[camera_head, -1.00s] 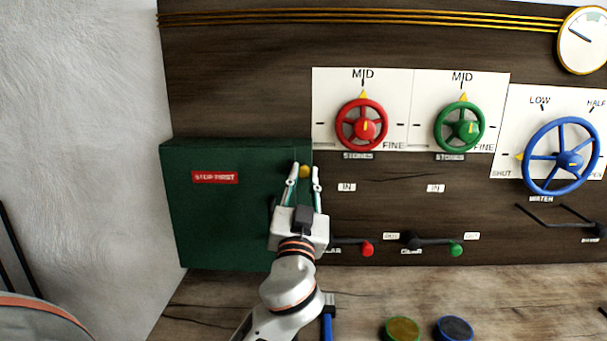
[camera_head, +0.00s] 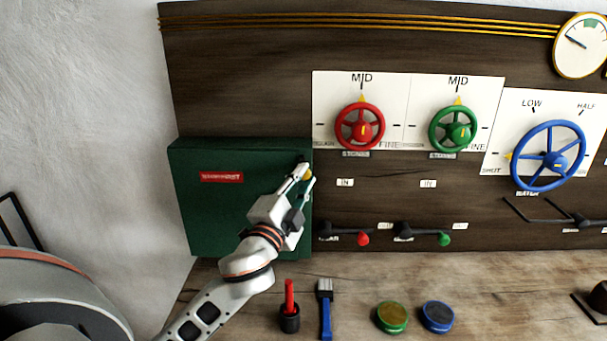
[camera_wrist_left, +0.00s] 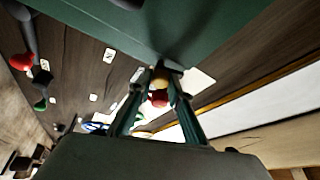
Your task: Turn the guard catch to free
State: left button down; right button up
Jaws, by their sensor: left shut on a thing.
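The green guard box (camera_head: 215,215) with a red "STOP FIRST" label (camera_head: 221,177) is mounted at the lower left of the dark panel. Its catch has a yellow knob (camera_head: 309,175) at the box's upper right edge, mostly covered by my fingers. The yellow knob also shows in the left wrist view (camera_wrist_left: 160,84), between the fingers, with a dark part beside it. My left gripper (camera_head: 307,176) is shut on the catch, its fingers tilted up and to the right. I cannot read the catch's marking. My right gripper is not in view.
A red handwheel (camera_head: 360,127), a green handwheel (camera_head: 453,129) and a large blue wheel (camera_head: 548,158) are right of the box. Red-knobbed (camera_head: 363,239) and green-knobbed (camera_head: 444,239) levers sit below.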

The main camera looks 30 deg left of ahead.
pick_arm(q)
jog(key=shift+r+m+g+h, duration=0.1)
jog(key=shift+m+g+h, duration=0.25)
jog(key=shift+m, duration=1.05)
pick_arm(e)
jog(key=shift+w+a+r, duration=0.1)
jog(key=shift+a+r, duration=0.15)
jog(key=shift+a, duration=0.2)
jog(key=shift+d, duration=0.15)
pick_arm(q)
jog(key=c, duration=1.9)
grip_release()
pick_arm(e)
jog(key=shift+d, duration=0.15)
